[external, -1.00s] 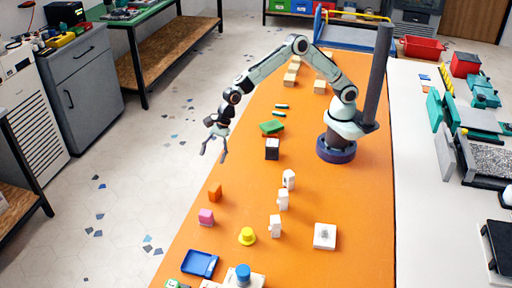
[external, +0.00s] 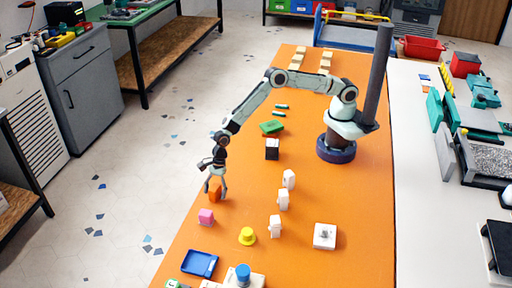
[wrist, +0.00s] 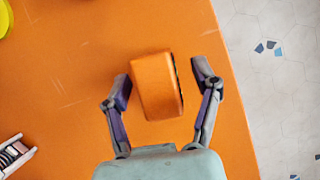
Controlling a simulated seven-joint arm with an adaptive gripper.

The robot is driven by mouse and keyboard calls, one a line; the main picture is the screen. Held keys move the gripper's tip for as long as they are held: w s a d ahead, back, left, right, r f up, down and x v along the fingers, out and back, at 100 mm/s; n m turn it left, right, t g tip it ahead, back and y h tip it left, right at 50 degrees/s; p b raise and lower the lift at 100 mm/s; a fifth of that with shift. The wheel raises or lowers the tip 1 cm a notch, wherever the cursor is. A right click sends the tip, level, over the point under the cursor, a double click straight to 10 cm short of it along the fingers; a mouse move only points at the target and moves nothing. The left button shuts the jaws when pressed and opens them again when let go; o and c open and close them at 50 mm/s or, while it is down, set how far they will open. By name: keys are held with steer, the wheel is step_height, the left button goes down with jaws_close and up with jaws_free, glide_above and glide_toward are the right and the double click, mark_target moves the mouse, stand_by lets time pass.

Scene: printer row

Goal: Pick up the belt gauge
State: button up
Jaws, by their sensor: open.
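An orange block (external: 214,192), which I take to be the belt gauge, stands on the orange table near its left edge. In the wrist view the orange block (wrist: 156,86) has a dark right side and sits between the fingers. My gripper (external: 217,190) is open, reaching down over the block. The wrist view shows a finger of my gripper (wrist: 161,90) on either side of it, with a gap at the right and a narrow one at the left. The fingers partly cover the block in the external view.
A pink block (external: 206,216) and a yellow cone-like piece (external: 247,236) stand nearby. Several white upright pieces (external: 283,200) stand to the right. A blue tray (external: 200,263) lies in front. The table edge drops to the floor just left of the block.

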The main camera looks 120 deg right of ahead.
jaws_close()
